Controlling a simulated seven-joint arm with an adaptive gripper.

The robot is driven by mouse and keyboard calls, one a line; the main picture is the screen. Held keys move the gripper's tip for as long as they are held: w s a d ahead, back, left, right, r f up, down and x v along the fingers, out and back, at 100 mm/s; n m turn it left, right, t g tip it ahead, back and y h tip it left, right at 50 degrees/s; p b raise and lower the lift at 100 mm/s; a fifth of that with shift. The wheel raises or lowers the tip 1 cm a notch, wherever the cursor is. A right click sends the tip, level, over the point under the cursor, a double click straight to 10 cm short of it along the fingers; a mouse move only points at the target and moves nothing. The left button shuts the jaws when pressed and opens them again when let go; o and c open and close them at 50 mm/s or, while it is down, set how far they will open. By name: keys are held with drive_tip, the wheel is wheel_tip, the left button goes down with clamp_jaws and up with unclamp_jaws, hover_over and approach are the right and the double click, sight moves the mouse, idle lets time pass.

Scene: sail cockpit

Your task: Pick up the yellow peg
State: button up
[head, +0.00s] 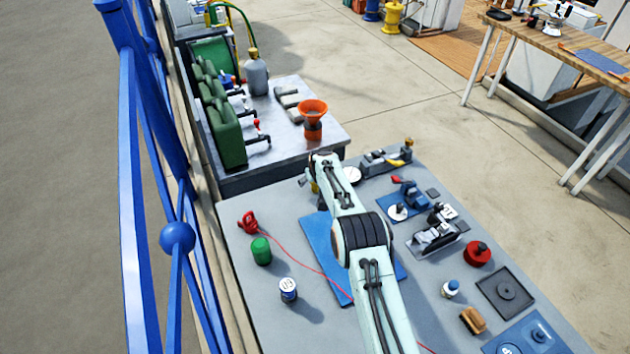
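My arm reaches from the bottom edge across the grey bench, and its wrist bends down near the bench's far left part. My gripper (317,197) is mostly hidden behind my own arm, so I cannot see whether it is open or shut. A small yellow patch (314,187) shows beside the wrist; it may be the yellow peg, but it is too small and covered to be sure. I cannot tell whether the gripper touches it.
A blue mat (322,250) lies under my arm. A red clamp-like piece (248,223), a green cylinder (261,251) and a white-and-blue jar (288,290) stand to the left. Small fixtures, a red round container (478,253) and a brown block (473,320) crowd the right. An orange funnel (313,117) stands beyond.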

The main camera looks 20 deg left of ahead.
drive_tip(key=shift+w+f, duration=0.1)
drive_tip(key=shift+f, duration=0.1)
drive_tip(key=c, duration=1.2)
drive_tip(key=shift+o, duration=0.2)
